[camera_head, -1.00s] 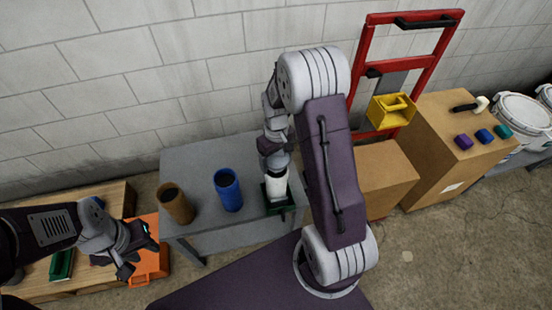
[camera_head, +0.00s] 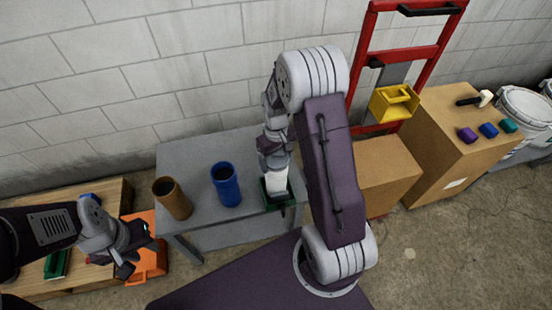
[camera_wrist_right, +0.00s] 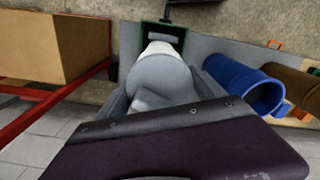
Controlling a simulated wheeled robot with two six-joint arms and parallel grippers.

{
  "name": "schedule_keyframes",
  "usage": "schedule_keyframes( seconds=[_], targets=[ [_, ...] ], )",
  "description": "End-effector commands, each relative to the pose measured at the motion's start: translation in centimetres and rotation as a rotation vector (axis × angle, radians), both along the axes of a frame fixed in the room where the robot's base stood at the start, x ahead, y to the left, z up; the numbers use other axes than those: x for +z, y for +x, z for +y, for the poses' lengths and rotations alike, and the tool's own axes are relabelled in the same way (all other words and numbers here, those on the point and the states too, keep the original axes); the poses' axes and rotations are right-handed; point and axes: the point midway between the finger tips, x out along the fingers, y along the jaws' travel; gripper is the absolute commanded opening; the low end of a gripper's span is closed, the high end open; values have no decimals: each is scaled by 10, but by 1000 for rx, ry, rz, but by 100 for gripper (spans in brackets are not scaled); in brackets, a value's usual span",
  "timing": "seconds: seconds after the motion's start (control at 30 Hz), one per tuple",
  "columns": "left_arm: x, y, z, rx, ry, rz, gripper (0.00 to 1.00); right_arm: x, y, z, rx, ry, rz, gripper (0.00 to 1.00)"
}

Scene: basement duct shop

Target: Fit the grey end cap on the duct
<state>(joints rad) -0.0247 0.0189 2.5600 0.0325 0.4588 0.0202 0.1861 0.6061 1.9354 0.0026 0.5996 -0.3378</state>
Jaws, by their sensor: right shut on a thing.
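The duct (camera_head: 276,184) is a short white upright piece in a dark green stand (camera_head: 285,203) at the right of the grey table. In the right wrist view the white duct (camera_wrist_right: 163,47) shows beyond the cap, with the green stand (camera_wrist_right: 150,36) behind. My right gripper (camera_head: 274,160) is right above the duct, shut on the grey end cap (camera_wrist_right: 160,78). The cap overlaps the duct in view; I cannot tell whether it is seated or just touching. My left gripper (camera_head: 137,254) is open and empty at the lower left, by the orange bin.
A blue cylinder (camera_head: 227,187) and a brown cylinder (camera_head: 173,200) stand on the grey table (camera_head: 196,157). An orange bin (camera_head: 152,263) is left of it. Cardboard boxes (camera_head: 385,170) and a red hand truck (camera_head: 431,60) stand right of my right arm.

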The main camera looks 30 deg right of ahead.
Motion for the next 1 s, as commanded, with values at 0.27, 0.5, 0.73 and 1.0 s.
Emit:
schedule_keyframes(
  seconds=[0.27,0.5,0.73,1.0],
  targets=[
    [4,0,0,0,0,0,36,0,0,0,0,0,0,37],
    [3,0,0,0,0,0,36,0,0,0,0,0,0,37],
    [7,0,0,0,0,0,36,1,-1,0,0,1,1,37],
    [8,0,0,0,0,0,36,0,-1,0,0,0,1,37]
  ],
)
